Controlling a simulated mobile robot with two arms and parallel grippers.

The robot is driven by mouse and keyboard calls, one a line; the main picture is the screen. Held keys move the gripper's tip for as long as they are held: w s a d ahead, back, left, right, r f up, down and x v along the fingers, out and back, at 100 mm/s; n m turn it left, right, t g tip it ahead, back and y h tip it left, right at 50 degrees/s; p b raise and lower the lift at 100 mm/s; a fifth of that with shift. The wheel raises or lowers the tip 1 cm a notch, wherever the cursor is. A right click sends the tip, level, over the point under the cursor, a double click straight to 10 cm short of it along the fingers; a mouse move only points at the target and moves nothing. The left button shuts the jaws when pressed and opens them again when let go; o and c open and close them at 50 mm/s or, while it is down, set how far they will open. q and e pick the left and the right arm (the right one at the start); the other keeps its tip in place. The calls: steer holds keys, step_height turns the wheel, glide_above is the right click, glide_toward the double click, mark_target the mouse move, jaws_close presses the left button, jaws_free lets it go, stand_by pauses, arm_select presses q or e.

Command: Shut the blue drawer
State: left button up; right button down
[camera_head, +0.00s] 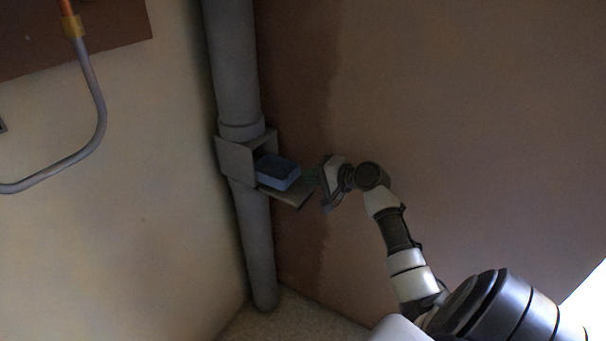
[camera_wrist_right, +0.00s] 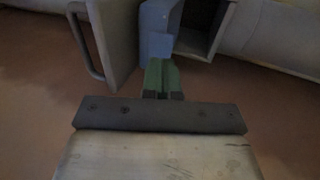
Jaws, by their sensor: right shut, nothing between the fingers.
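The blue drawer (camera_head: 278,172) sticks partly out of a small grey cabinet (camera_head: 236,158) in the head view. It also shows at the top of the right wrist view (camera_wrist_right: 156,22), standing out beside a dark open compartment. My right gripper (camera_head: 311,178) is just to the right of the drawer's front. Its green fingers (camera_wrist_right: 162,72) are closed together and empty, pointing at the blue front. Their tips are at or very near the drawer; I cannot tell whether they touch. My left gripper is in neither view.
A grey panel (camera_head: 290,194) with a handle, like an open door, juts out beside the drawer; it shows in the wrist view (camera_wrist_right: 112,38) too. A thick grey pipe (camera_head: 232,65) runs behind the cabinet in the wall corner. A thin bent pipe (camera_head: 98,105) is at left.

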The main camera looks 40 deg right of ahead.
mark_target(273, 174)
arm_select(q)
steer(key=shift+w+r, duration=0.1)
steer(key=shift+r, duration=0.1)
arm_select(e)
steer(key=shift+w+a, duration=0.2)
steer(key=shift+w, duration=0.4)
steer(key=shift+w+a, duration=0.2)
steer(key=shift+w, duration=0.4)
steer(key=shift+w, duration=0.1)
steer(key=w, duration=0.2)
steer(key=w+a, duration=0.1)
steer(key=w, duration=0.1)
steer(key=w+a, duration=0.1)
steer(key=w, duration=0.1)
steer(key=shift+w, duration=0.4)
steer(key=shift+w+a, duration=0.15)
steer(key=shift+w, duration=0.4)
steer(key=shift+w+a, duration=0.15)
steer(key=shift+w, duration=0.45)
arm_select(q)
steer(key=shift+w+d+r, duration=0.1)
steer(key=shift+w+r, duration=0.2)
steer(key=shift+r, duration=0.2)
arm_select(e)
steer(key=shift+r, duration=0.15)
